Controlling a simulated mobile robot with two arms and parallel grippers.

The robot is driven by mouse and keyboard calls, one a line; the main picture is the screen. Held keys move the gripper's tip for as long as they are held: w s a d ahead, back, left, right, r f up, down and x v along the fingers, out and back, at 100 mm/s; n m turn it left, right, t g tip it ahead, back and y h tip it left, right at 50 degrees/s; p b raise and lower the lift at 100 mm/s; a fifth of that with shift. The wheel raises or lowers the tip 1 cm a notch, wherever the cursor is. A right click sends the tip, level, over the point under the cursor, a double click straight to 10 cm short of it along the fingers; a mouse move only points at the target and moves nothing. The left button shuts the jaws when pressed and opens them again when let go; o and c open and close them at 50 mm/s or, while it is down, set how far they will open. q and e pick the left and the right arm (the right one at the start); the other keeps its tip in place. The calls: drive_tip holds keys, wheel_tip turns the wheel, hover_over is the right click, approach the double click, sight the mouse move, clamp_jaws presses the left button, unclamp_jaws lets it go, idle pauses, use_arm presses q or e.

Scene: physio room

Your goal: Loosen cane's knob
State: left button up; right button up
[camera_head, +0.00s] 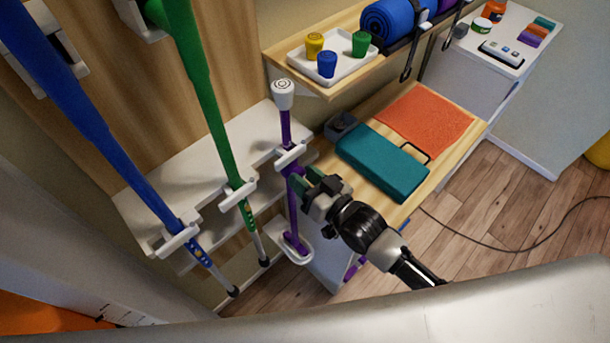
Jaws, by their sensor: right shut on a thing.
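A purple cane (292,213) with a white top (283,95) stands upright in a white clip holder, its foot in a white cup-like base. My right gripper (302,183) reaches in from the lower right. It is shut at the purple shaft just below the white holder. The knob is not clearly seen; the fingers cover that part of the shaft. A blue cane (90,120) and a green cane (205,90) stand in holders to the left. My left gripper is not in view.
A teal case (382,163) and an orange towel (424,118) lie on a wooden surface behind my right arm. A white tray (342,76) with coloured cups sits on a shelf above. A cable (500,238) runs over the floor.

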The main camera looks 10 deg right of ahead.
idle(0.5)
drive_tip(key=o, duration=0.9)
drive_tip(key=shift+b+v, duration=1.25)
drive_tip(key=shift+v, duration=4.15)
